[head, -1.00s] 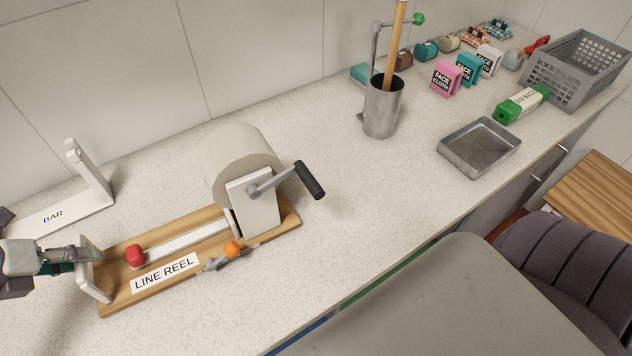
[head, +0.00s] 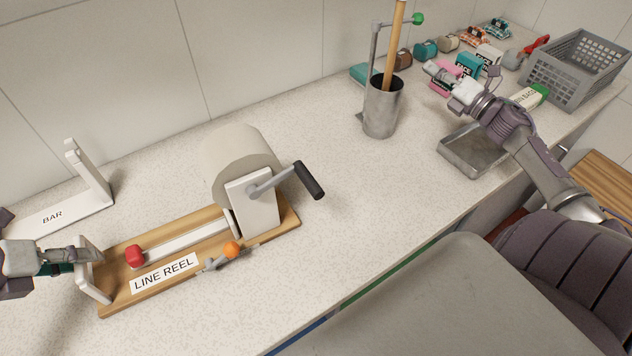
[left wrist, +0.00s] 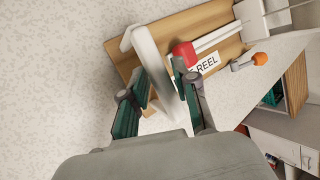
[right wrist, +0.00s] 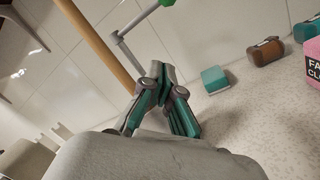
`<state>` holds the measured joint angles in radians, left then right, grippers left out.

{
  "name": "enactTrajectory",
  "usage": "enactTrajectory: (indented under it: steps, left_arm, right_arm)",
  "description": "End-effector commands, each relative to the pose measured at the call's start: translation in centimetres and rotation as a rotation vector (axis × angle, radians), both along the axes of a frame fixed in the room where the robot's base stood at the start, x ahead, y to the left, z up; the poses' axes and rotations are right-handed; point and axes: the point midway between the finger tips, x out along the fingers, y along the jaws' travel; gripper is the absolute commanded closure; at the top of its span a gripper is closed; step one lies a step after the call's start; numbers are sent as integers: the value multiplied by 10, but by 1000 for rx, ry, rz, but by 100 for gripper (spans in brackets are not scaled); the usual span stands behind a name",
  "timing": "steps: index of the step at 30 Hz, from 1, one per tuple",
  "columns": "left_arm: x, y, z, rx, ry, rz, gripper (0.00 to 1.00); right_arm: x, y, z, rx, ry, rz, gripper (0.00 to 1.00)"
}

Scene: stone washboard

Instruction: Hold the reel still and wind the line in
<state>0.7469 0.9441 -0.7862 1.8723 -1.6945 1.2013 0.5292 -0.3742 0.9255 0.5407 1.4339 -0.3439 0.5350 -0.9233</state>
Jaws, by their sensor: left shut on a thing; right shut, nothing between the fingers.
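The line reel has a wooden base (head: 118,292) with a LINE REEL label, a pale drum (head: 235,150) on a white bracket and a crank with a black handle (head: 309,180). A red knob (head: 135,256) sits on its white rail and an orange knob (head: 232,248) at its front edge. My left gripper (head: 88,257) is shut on the white end handle (head: 97,285) of the base; the left wrist view shows this handle (left wrist: 146,50) between the fingers. My right gripper (head: 433,73) is shut and empty, in the air by the pink box, far right of the crank.
A metal pot (head: 381,112) with a wooden stick stands behind and right of the reel. A metal tray (head: 462,158), face cloth boxes (head: 468,65) and a grey basket (head: 575,70) are at the right. A white BAR stand (head: 60,215) is at the left. Counter around the crank is clear.

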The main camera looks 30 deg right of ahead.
Motion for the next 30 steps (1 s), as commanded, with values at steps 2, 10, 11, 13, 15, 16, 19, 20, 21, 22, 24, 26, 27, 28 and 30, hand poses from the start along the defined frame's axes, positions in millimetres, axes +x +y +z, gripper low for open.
enactTrajectory:
  steps: [2,10,11,13,15,16,19,20,21,22,24,26,27,28,30]
  left_arm:
    - [-5,0,-9,9,19,-8,100]
    - [-5,0,-9,10,19,-8,100]
    - [-5,0,-9,10,19,-8,100]
    - [-5,0,-9,10,20,-7,100]
    - [-5,0,-9,11,20,-6,100]
    - [-5,0,-9,11,20,-6,100]
    - [-5,0,-9,10,20,-7,100]
    - [-5,0,-9,10,20,-7,100]
    - [-5,0,-9,10,20,-7,100]
    - [-5,0,-9,10,20,-7,100]
    - [-5,0,-9,10,20,-7,100]
    - [-5,0,-9,10,20,-7,100]
    - [-5,0,-9,10,20,-7,100]
    - [-5,0,-9,10,20,-7,100]
    - [-5,0,-9,10,20,-7,100]
  right_arm:
    - [10,72,7,-103,-100,195,100]
    - [-41,264,20,-469,-574,756,100]
    - [-50,274,9,-514,-581,818,100]
    - [-69,291,-15,-602,-586,953,100]
    - [-85,302,-35,-666,-588,1069,100]
    - [-92,305,-42,-686,-588,1109,100]
    - [-107,310,-60,-731,-586,1210,100]
    - [-110,311,-63,-740,-586,1231,100]
    - [-113,313,-66,-749,-585,1249,100]
    - [-114,314,-68,-753,-584,1259,100]
    - [-116,320,-70,-755,-584,1271,100]
    - [-116,327,-70,-755,-585,1273,100]
    - [-115,333,-70,-755,-585,1273,100]
    - [-115,338,-70,-754,-585,1271,100]
    - [-114,353,-70,-753,-586,1271,100]
